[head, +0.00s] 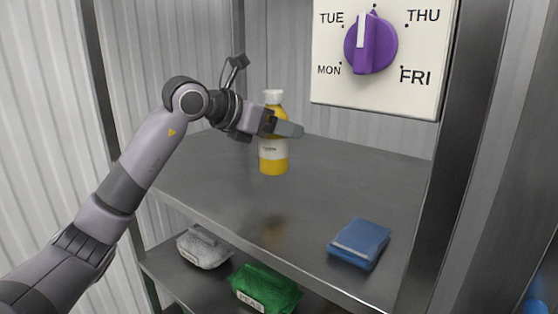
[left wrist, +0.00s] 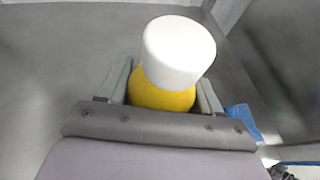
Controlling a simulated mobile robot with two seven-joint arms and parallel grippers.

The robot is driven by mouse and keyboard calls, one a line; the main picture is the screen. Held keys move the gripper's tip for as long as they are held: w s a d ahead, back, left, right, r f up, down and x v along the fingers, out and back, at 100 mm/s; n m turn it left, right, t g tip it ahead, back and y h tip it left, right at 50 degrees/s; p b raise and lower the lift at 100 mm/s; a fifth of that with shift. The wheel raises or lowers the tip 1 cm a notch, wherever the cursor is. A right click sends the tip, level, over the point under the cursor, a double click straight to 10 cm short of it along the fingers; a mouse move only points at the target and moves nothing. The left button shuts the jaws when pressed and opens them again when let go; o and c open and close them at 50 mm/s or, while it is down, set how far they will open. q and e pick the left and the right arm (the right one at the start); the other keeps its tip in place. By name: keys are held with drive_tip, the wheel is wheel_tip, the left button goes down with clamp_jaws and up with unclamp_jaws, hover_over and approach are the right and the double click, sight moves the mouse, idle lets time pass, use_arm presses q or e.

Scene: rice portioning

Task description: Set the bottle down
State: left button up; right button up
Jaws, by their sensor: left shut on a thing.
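A yellow bottle (head: 273,158) with a white cap and a white label is upright at the middle of the grey metal shelf in the head view. My left gripper (head: 276,128) is shut on it around its upper body. In the left wrist view the bottle (left wrist: 163,97) sits between the two fingers, its white cap (left wrist: 179,52) towards the camera. I cannot tell whether its base touches the shelf. My right gripper is not in view.
A folded blue cloth or packet (head: 360,243) lies at the shelf's front right. A panel (head: 330,85) with a purple dial (head: 370,45) hangs above. A grey bag (head: 204,247) and a green bag (head: 265,287) lie on the lower shelf. The upper shelf (head: 215,180) is otherwise clear.

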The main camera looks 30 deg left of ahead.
sight(277, 154)
use_arm(q)
wheel_tip(277, 154, down, 2)
drive_tip(key=shift+f, duration=0.2)
drive_tip(key=shift+f+b, duration=0.4)
drive_tip(key=shift+f, duration=1.35)
drive_tip(key=shift+f, duration=0.15)
drive_tip(key=o, duration=1.3)
drive_tip(key=shift+f, duration=0.1)
drive_tip(key=shift+s+a+r, duration=0.1)
drive_tip(key=shift+s+r, duration=0.1)
drive_tip(key=shift+r, duration=0.05)
drive_tip(key=shift+b+v, duration=1.2)
drive_tip(key=shift+v, duration=4.6)
